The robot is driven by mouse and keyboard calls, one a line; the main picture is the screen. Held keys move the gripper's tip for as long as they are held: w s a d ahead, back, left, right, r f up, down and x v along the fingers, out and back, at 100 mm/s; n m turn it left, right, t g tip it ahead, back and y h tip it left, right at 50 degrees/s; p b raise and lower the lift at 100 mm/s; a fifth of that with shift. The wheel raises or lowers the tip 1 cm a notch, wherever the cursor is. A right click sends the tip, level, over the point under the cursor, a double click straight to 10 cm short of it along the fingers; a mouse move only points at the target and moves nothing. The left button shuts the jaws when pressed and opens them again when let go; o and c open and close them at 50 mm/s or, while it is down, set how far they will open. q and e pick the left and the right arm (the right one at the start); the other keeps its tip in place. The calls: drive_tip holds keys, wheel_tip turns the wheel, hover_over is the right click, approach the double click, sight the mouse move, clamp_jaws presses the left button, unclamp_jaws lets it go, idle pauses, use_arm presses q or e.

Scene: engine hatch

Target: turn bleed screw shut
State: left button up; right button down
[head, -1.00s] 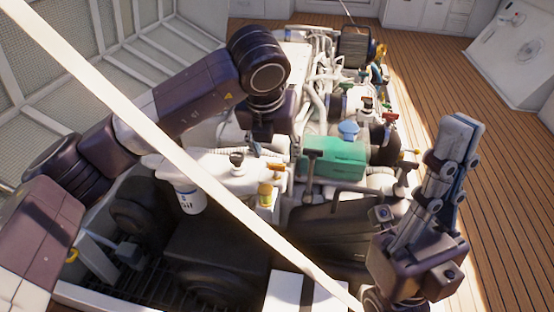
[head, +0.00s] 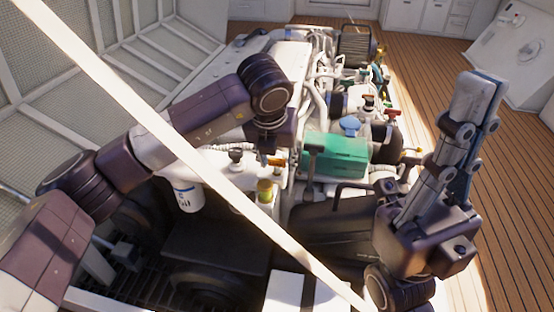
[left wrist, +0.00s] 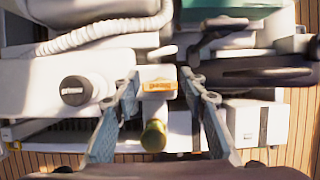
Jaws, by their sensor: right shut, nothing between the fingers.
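A small orange piece with dark lettering (left wrist: 157,78) lies between the fingertips of my left gripper (left wrist: 158,76) in the left wrist view. It also shows in the head view (head: 275,162), just below my left wrist. I cannot tell for certain whether it is the bleed screw. An olive-gold cylinder (left wrist: 154,135) stands beside it, and also shows in the head view (head: 265,190). My left gripper is open, one finger on each side of the orange piece, with no clear contact. In the head view my left fingers are mostly hidden. My right gripper (head: 482,92) is shut and empty, pointing up.
A green box (head: 337,155) and a blue cap (head: 350,125) sit right of the left gripper. A white oil filter (head: 187,196) and a black round cap (left wrist: 76,90) are to its left. A pale bar (head: 150,120) crosses the head view. Wooden deck is clear at right.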

use_arm(q)
drive_tip(key=c, duration=0.8)
